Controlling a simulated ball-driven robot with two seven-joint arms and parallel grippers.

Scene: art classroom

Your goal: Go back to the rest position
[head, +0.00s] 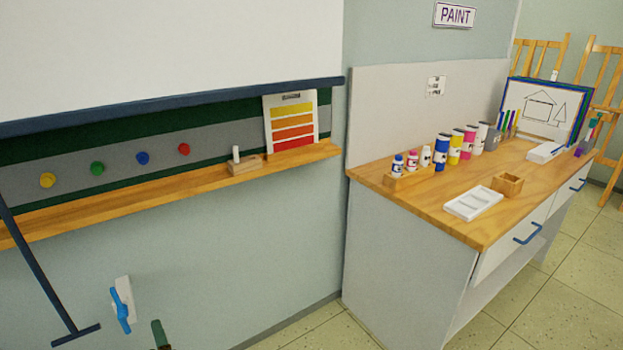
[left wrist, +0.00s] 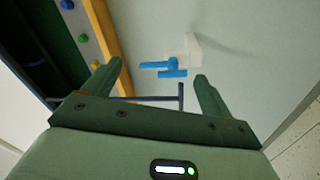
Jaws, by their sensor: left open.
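My left gripper (left wrist: 158,69) is open in the left wrist view, with its two dark green fingers apart and nothing between them. In that view it faces the wall. One green fingertip of it (head: 160,336) shows at the bottom edge of the head view, right of and below a blue handle (head: 121,309) on a white wall plate (head: 126,290). The handle also shows beyond the fingers in the left wrist view (left wrist: 168,69); I see no contact. My right gripper is in neither view.
A dark blue pull bar (head: 76,335) hangs from above at left. A wooden ledge (head: 120,202) runs along the wall under a green board with coloured magnets. A wooden-topped counter (head: 420,198) with paint bottles stands at right. Floor (head: 310,336) shows between them.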

